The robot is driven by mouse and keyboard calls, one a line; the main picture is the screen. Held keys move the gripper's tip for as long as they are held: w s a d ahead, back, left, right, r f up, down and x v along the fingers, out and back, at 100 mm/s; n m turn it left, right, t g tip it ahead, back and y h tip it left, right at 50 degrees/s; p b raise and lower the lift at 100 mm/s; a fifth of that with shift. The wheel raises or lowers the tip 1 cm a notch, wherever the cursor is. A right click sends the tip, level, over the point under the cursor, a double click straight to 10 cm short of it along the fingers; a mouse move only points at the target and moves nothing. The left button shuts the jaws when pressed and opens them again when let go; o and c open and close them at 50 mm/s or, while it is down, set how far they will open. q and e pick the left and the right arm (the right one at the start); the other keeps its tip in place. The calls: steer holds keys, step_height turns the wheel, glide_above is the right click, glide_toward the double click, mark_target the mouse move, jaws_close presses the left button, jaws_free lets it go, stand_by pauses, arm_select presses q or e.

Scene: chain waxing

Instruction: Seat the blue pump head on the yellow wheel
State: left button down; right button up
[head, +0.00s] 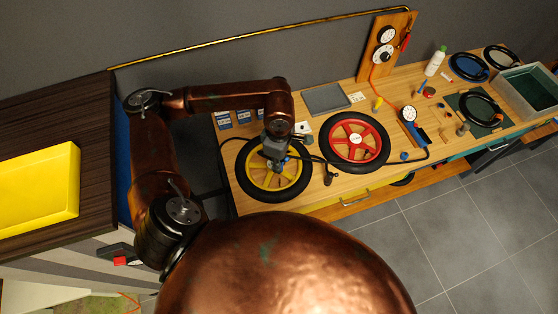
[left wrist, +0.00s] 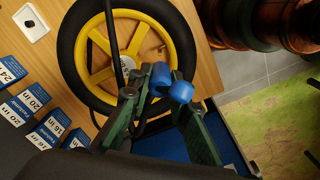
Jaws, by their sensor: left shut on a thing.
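The yellow wheel (head: 258,179), with a black tyre, lies flat at the left end of the workbench. My left gripper (head: 276,156) is over the wheel's inner area. In the left wrist view, the left gripper (left wrist: 157,98) is shut on the blue pump head (left wrist: 176,84) at its fingertips. Behind it are the spokes and rim of the yellow wheel (left wrist: 100,72). A black hose crosses the wheel in that view. I cannot tell whether the pump head touches the wheel or its valve. My right gripper is not in view.
A grey tray (head: 326,98) is behind; a gauge (head: 409,114) and bottle (head: 435,61) stand farther right.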

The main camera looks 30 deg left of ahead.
arm_select(q)
steer(key=shift+w+f, duration=0.15)
steer(key=shift+f, duration=0.3)
steer(key=shift+f+b, duration=0.4)
steer(key=shift+f, duration=0.1)
steer(key=shift+s+f, duration=0.2)
steer(key=shift+f, duration=0.1)
steer(key=shift+w+f+b, duration=0.1)
steer(key=shift+f+b, duration=0.25)
steer(key=shift+f, duration=0.3)
steer(key=shift+f+b, duration=0.4)
steer(key=shift+f, duration=0.55)
steer(key=shift+f+b, duration=0.55)
steer(key=shift+b, duration=0.2)
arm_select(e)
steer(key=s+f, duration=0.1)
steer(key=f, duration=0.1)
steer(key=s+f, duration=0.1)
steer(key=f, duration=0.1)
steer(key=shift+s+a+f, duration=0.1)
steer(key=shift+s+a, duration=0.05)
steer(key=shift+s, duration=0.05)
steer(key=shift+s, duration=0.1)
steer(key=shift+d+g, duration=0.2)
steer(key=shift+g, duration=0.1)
